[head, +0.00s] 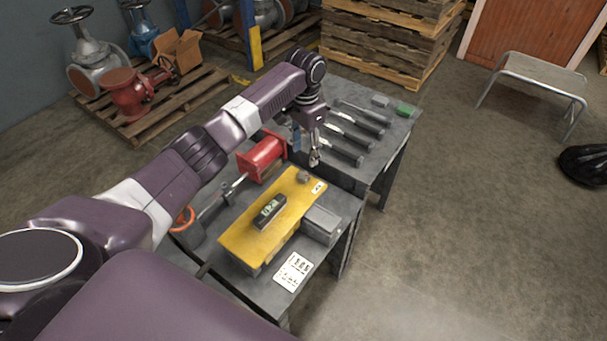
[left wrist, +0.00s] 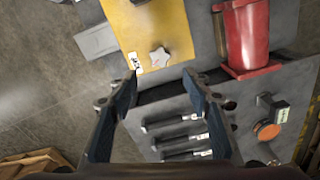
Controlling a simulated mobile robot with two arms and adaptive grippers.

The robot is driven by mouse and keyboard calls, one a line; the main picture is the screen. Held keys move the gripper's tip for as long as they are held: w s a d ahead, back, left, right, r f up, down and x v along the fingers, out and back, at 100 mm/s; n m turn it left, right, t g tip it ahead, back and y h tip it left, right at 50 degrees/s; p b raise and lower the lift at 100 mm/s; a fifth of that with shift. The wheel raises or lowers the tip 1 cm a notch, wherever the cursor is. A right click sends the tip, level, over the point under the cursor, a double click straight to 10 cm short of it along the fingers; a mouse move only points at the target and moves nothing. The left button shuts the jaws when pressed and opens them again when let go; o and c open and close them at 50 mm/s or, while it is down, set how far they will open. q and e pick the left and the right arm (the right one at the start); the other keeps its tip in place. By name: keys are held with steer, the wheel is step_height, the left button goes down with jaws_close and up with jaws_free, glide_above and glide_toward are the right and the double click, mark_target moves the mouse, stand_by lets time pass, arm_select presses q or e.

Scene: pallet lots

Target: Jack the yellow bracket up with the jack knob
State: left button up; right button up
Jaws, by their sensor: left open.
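The yellow bracket (head: 240,243) lies across the grey table in the head view, and part of it shows at the top of the left wrist view (left wrist: 170,28). The grey jack knob (head: 304,177) sits at its far end beside a small white label. In the left wrist view the knob is a pale star shape (left wrist: 160,57). My left gripper (head: 314,158) points down near that end. In the left wrist view its fingers (left wrist: 160,78) are apart with nothing between the tips; the knob appears just beyond them. My right gripper does not show.
A dark gauge with a green display (head: 269,211) sits on the bracket. A red spool-shaped part (head: 262,158) stands beside it. A grey box (head: 321,222) and white card (head: 292,271) lie nearer the table edge. Several dark-handled tools (head: 357,127) lie farther back.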

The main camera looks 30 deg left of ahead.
mark_target(304, 175)
arm_select(q)
steer(key=n, duration=0.3)
steer(key=f+n, duration=0.1)
steer(key=n, duration=0.3)
steer(key=shift+s+a+b, duration=0.1)
steer(key=shift+b, duration=0.3)
steer(key=n, duration=0.5)
steer(key=shift+s+f, duration=0.1)
steer(key=shift+f, duration=4.05)
steer(key=c, duration=1.2)
steer(key=shift+o, duration=0.2)
steer(key=shift+r+m, duration=0.1)
steer(key=shift+m, duration=0.2)
